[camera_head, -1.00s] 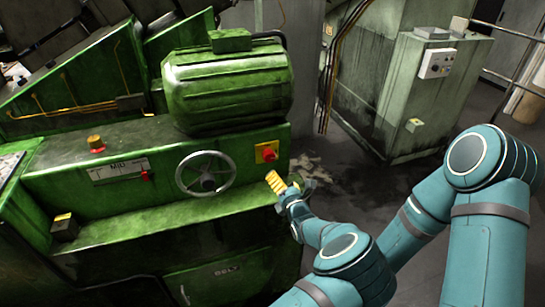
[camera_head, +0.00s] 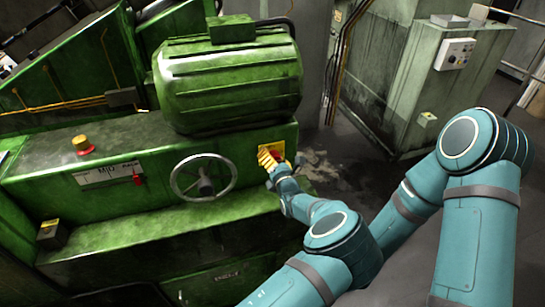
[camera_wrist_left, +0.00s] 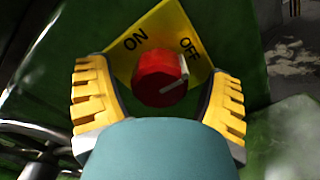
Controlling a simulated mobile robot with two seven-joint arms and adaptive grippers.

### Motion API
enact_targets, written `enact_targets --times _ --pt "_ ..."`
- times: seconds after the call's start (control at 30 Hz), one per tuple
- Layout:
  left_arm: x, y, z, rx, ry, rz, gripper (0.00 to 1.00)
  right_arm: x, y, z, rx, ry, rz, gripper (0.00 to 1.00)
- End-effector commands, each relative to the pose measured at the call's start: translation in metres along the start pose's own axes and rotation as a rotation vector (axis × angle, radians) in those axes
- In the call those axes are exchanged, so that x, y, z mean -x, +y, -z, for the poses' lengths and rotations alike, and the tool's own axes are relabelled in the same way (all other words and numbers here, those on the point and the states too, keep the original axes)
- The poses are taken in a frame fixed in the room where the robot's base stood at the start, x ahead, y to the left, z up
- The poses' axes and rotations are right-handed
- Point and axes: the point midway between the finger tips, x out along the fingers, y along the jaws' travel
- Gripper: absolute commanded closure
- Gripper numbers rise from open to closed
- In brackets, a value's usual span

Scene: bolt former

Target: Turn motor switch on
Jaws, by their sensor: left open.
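The motor switch is a red rotary knob (camera_wrist_left: 158,78) on a yellow plate (camera_wrist_left: 180,22) marked ON at left and OFF at right. The knob's white pointer mark is on its right side, towards OFF. In the head view the yellow plate (camera_head: 279,146) sits on the green machine's front, right of the handwheel, and the gripper mostly hides the knob. My left gripper (camera_wrist_left: 161,75) is open, with one yellow-padded finger on each side of the knob. I cannot tell whether either finger touches it. The left gripper (camera_head: 268,159) also shows in front of the plate in the head view.
A handwheel (camera_head: 204,178) sticks out left of the switch. A ribbed green motor (camera_head: 228,85) stands above it, and a green ledge (camera_head: 170,230) juts out below. A grey-green cabinet (camera_head: 425,75) stands at the right. Floor shows between the machine and cabinet.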

Motion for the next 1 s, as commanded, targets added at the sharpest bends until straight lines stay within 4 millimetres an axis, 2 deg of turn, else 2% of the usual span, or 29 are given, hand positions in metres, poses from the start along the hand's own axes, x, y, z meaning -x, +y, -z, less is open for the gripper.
enact_targets --times 0.1,0.13,0.27,0.3,0.33,0.67,1.0 --pt "0.0 0.0001 -0.0002 0.0 0.0 0.0 0.19 0.0002 0.0 -0.0003 0.0 -0.001 0.0 0.19" --pt "0.0 0.0001 -0.0002 0.0 0.0 0.0 0.23 0.0002 0.0 -0.0003 0.0 -0.001 0.0 0.19" --pt "0.0001 0.0 -0.0001 0.0 0.0 0.0 0.68 0.0002 0.0 -0.0003 0.0 -0.001 0.0 0.19" --pt "0.0001 0.0001 0.0 0.0 0.001 0.0 0.82 0.0002 0.0 -0.0002 0.0 -0.001 0.0 0.19" --pt "0.0 0.0001 0.0 0.0 0.001 0.0 0.88 0.0002 -0.0001 -0.0002 0.0 -0.001 0.0 0.19" --pt "-0.0001 0.0002 0.0003 0.033 0.002 0.0 0.88 0.0008 -0.0003 -0.0001 0.0 0.0 0.0 0.19" --pt "-0.0005 0.0005 0.0004 0.247 0.003 -0.001 0.88 0.0024 -0.0008 0.0001 0.0 0.0 0.001 0.19"
